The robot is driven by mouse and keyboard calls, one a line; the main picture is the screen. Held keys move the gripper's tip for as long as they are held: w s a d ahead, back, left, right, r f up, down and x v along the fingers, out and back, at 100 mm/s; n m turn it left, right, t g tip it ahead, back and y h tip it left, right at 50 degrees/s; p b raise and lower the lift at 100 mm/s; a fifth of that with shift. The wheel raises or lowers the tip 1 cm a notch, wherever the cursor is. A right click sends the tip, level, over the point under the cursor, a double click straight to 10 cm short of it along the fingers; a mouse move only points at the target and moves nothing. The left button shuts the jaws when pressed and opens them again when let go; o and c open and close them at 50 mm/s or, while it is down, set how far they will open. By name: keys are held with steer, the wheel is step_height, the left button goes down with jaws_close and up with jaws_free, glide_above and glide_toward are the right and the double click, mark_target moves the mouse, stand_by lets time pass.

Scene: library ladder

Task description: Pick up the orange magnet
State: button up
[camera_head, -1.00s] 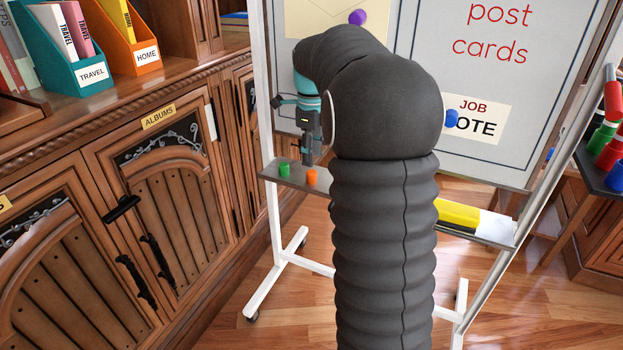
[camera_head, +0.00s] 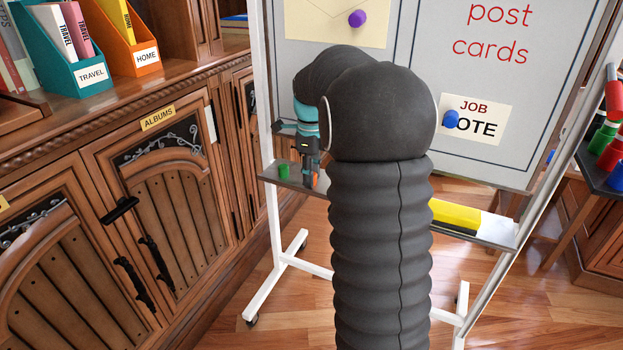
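The orange magnet (camera_head: 316,180) is on the whiteboard's tray (camera_head: 268,174), near its left end. Only a sliver of orange shows; my gripper's fingers hide the rest. My gripper (camera_head: 311,184) points down at the tray, with its fingers at the orange magnet. I cannot tell whether the fingers are apart or closed on it. The green magnet (camera_head: 283,171) stands on the tray just left of my gripper.
The whiteboard (camera_head: 500,100) stands behind, with a purple magnet (camera_head: 357,18) and a blue magnet (camera_head: 451,119) on it. A yellow and white object (camera_head: 458,215) lies on the tray's right part. A wooden cabinet (camera_head: 150,200) fills the left side.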

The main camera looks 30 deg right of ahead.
steer(key=shift+r, duration=0.15)
steer(key=shift+r, duration=0.6)
step_height(320, 180, up, 2)
steer(key=s+a, duration=1.1)
steer(key=a, duration=0.3)
step_height(320, 180, up, 5)
steer(key=p, duration=0.3)
steer(key=shift+a+p, duration=0.1)
steer(key=shift+p, duration=0.2)
stand_by(0.6)
